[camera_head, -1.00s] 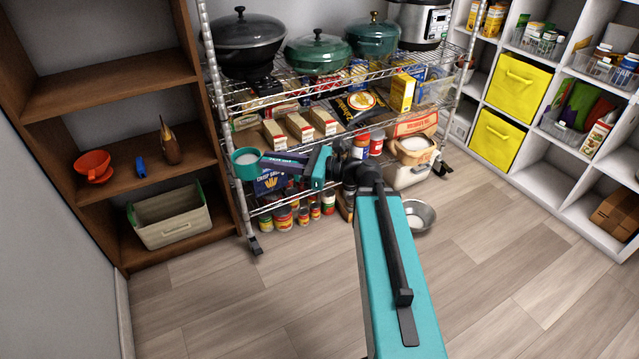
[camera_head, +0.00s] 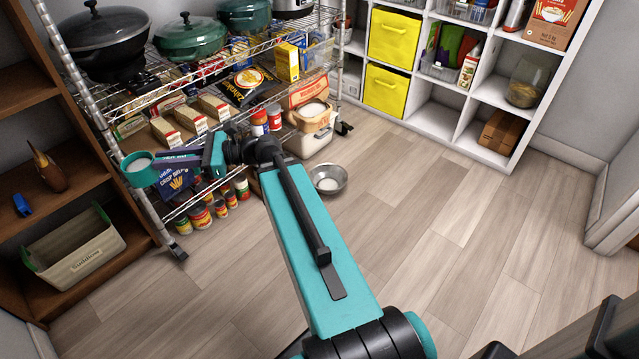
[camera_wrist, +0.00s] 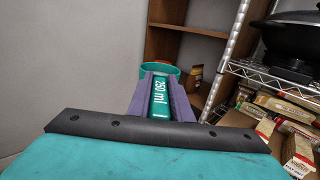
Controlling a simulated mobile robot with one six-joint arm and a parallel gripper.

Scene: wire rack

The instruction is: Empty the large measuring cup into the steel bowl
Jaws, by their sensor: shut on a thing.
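My gripper (camera_head: 178,160) is shut on the handle of the teal large measuring cup (camera_head: 141,179), at the left in front of the wire rack. White contents show inside the cup, and it looks roughly level. The wrist view shows my purple fingers (camera_wrist: 160,97) on both sides of the handle marked "250 ml", with the teal cup (camera_wrist: 146,71) beyond them; its contents are hidden there. The steel bowl (camera_head: 341,184) sits on the floor right of the rack, well to the right of the cup. Something pale shows inside the bowl.
The wire rack (camera_head: 172,95) holds pots, boxes, jars and cans close behind my gripper. Brown shelves (camera_head: 60,185) stand at left, a white cubby shelf (camera_head: 490,130) at right.

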